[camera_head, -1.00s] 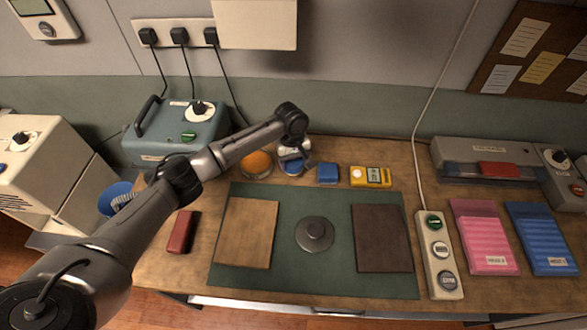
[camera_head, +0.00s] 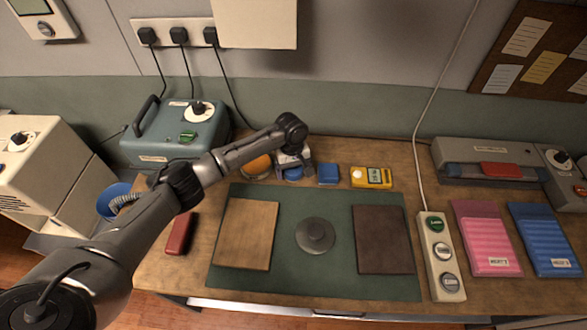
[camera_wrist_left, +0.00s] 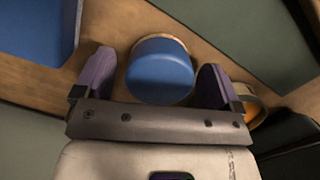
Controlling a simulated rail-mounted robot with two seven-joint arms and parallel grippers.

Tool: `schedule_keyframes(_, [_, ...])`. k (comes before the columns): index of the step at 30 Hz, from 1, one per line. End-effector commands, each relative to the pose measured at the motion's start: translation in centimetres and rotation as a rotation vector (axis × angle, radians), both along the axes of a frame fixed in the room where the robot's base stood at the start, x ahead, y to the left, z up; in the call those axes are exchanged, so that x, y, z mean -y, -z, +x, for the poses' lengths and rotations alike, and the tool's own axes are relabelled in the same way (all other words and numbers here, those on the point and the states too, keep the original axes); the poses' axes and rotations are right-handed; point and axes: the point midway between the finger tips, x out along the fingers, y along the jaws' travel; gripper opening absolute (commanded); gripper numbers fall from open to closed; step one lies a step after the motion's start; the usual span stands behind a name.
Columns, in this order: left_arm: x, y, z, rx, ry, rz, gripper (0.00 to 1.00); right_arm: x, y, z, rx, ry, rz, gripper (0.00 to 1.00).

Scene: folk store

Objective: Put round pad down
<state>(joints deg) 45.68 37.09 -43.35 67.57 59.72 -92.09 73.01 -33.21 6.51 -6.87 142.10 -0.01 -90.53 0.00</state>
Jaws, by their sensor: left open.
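A round blue pad (camera_head: 292,175) with a tan rim sits on the wooden bench behind the green mat. In the left wrist view the blue pad (camera_wrist_left: 160,70) stands between the two purple fingers. My left gripper (camera_head: 294,162) is open over it, with a finger on each side. A small gap shows beside each finger, and I see no grip on the pad. A round orange pad (camera_head: 256,164) sits just left of my gripper. Its rim shows at the right of the left wrist view (camera_wrist_left: 252,106). My right gripper is not in view.
A blue block (camera_head: 328,174) stands close right of the pad, then a yellow meter (camera_head: 371,177). A red block (camera_head: 181,233) lies left of the mat.

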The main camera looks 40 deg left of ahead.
Motion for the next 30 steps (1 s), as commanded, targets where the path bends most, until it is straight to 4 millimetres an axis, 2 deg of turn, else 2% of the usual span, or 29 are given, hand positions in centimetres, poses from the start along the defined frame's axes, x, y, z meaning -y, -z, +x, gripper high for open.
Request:
schedule_keyframes(8, [0.0,-0.5,0.0,0.002,0.001,0.0,0.9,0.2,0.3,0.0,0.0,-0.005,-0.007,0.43])
schedule_keyframes(21, [-0.8,-8.2,0.6,0.002,0.0,-0.001,0.9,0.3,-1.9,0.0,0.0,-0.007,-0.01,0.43])
schedule_keyframes(30, [-1.2,-11.6,0.8,0.0,0.0,-0.001,0.9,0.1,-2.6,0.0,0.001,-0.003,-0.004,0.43])
